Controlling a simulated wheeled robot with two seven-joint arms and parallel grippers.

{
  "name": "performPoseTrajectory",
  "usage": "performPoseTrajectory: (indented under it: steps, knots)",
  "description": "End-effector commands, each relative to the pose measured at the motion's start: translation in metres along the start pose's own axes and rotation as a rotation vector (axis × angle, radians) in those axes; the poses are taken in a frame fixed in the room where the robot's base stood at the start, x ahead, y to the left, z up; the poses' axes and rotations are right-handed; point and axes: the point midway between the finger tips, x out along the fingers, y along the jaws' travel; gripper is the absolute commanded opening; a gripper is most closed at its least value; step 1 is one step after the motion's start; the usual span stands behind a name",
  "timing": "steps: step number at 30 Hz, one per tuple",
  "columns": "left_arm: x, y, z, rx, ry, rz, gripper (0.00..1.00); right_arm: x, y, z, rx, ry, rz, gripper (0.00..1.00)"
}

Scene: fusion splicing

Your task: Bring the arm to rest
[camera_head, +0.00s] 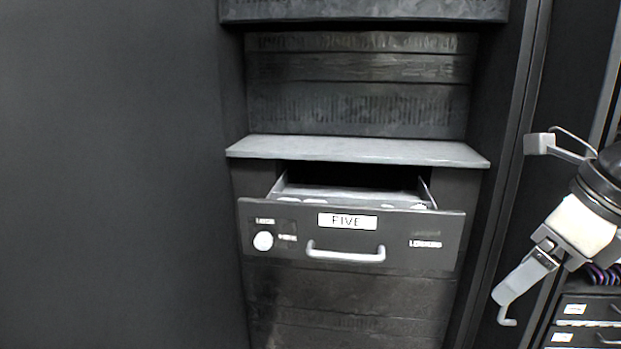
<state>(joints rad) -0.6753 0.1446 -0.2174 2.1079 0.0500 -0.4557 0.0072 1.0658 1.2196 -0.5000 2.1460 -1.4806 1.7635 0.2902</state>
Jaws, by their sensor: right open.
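My right gripper (510,302) hangs at the right edge of the view, with its fingers pointing down and to the left. It is open, and I see nothing held in it. It is apart from the drawer labelled FIVE (400,228), which stands pulled out of the rack in the middle. The drawer's silver handle (346,253) is clear of the gripper. My left gripper is not in view.
A grey shelf (350,150) juts out above the open drawer. The rack's dark side frame (510,130) stands between the drawer and my right arm. Small labelled drawers (590,308) sit at the lower right. A plain dark panel (110,170) fills the left.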

Motion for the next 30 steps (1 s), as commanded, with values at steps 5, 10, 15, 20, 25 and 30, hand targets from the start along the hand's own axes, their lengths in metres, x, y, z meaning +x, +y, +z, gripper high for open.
performPoseTrajectory:
  steps: [5,10,15,20,25,30]
  knots:
    - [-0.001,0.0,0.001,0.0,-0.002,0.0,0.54,0.027,0.035,0.011,-0.031,-0.034,0.19,0.78]
    - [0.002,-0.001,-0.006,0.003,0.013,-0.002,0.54,0.049,0.079,0.023,-0.031,-0.09,0.426,0.78]
    - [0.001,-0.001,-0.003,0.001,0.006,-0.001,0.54,0.063,0.138,0.038,0.046,-0.181,0.782,0.78]
    - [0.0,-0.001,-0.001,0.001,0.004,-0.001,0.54,0.06,0.186,0.062,0.324,-0.326,1.247,0.78]
    - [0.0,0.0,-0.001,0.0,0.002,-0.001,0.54,0.076,0.166,0.091,1.008,-0.518,1.68,0.78]
    - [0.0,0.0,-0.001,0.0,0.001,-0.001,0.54,0.17,0.109,0.059,1.922,-0.598,1.73,0.78]
